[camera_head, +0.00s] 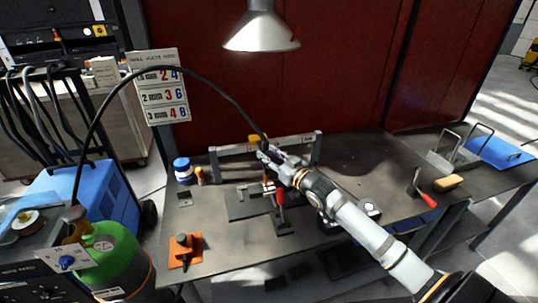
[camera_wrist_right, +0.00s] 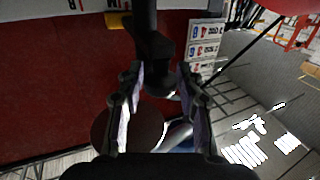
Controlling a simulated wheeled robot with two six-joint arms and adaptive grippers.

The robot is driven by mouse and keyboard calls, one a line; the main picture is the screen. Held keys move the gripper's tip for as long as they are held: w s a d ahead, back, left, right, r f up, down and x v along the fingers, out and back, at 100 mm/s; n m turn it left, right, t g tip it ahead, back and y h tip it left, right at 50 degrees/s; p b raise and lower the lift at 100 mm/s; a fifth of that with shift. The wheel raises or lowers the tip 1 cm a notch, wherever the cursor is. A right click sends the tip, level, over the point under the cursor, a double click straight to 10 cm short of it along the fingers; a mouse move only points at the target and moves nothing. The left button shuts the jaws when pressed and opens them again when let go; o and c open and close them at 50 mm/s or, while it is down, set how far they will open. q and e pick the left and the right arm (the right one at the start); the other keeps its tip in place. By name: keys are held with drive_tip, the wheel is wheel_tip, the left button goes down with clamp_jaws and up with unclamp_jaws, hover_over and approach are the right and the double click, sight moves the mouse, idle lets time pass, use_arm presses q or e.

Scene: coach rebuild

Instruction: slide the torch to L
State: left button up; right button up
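The black torch shows in the right wrist view (camera_wrist_right: 152,45) between the fingers of my right gripper (camera_wrist_right: 159,80), which look closed on its sides. In the head view my right gripper (camera_head: 266,152) reaches the grey rail (camera_head: 232,149) at the back of the bench and mostly hides the torch. A black hose arches from there to the left. The rail also crosses the top of the wrist view (camera_wrist_right: 60,8), with a yellow piece (camera_wrist_right: 117,20) beside the torch. I cannot read an L mark on it. My left gripper is not in view.
Below the rail stand a dark plate and a red-handled clamp (camera_head: 281,198). A red-handled hammer (camera_head: 424,194) and a brush (camera_head: 447,183) lie right. A lamp (camera_head: 262,28) hangs above.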

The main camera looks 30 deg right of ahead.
drive_tip(key=shift+o, duration=0.9)
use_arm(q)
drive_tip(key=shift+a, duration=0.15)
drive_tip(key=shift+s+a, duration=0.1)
use_arm(e)
drive_tip(key=shift+r, duration=0.25)
wheel_tip(320, 180, up, 10)
drive_tip(key=shift+f, duration=0.2)
drive_tip(key=shift+o, duration=0.2)
